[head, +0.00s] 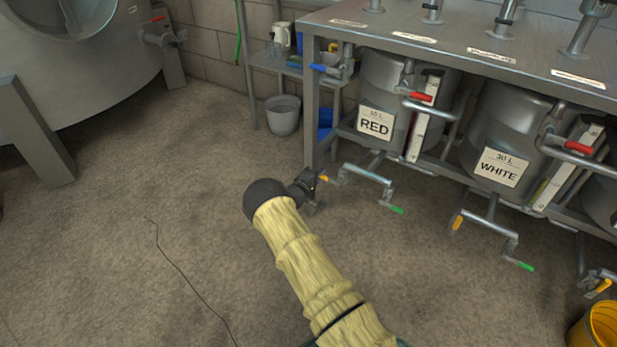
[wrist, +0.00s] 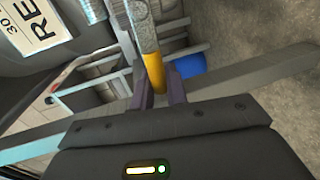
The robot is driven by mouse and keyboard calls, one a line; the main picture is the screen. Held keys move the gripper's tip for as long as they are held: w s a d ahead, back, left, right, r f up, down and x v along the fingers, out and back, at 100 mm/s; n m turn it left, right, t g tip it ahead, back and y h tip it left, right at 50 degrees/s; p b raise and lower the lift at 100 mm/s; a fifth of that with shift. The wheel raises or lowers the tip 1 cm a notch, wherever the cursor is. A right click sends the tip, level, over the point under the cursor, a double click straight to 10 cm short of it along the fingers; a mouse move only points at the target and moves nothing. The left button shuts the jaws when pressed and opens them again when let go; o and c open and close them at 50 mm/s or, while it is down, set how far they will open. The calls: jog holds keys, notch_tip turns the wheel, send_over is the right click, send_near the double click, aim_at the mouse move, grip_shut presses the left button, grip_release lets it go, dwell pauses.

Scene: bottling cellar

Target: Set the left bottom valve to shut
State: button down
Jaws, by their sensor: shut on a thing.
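The left bottom valve has a yellow-tipped lever (head: 323,179) at the left end of the pipe (head: 365,173) under the tank labelled RED (head: 375,122). My gripper (head: 315,187) is at this lever, low by the bench's front left leg. In the wrist view, the yellow lever end (wrist: 154,72) stands between the two dark fingers of my gripper (wrist: 157,92), which are shut on it. The valve body is mostly hidden in the head view, so I cannot tell its exact setting.
A green-tipped lever (head: 396,209) is at the pipe's right end. The WHITE tank (head: 500,165) has similar yellow and green levers beneath. Red handles (head: 420,97) and a blue handle (head: 325,69) sit higher. A grey bucket (head: 283,115) stands behind. The floor at left is open, with a thin cable.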

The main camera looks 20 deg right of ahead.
jog(key=shift+s+a+f, duration=0.1)
jog(key=shift+a+f, duration=0.15)
jog(key=shift+f, duration=0.15)
jog(key=c, duration=1.5)
grip_release()
jog(key=shift+o, duration=0.2)
jog(key=shift+d+r, duration=0.2)
jog(key=p+v, duration=0.8)
jog(key=v, duration=0.9)
jog(key=shift+a, duration=0.2)
jog(key=shift+r, duration=0.2)
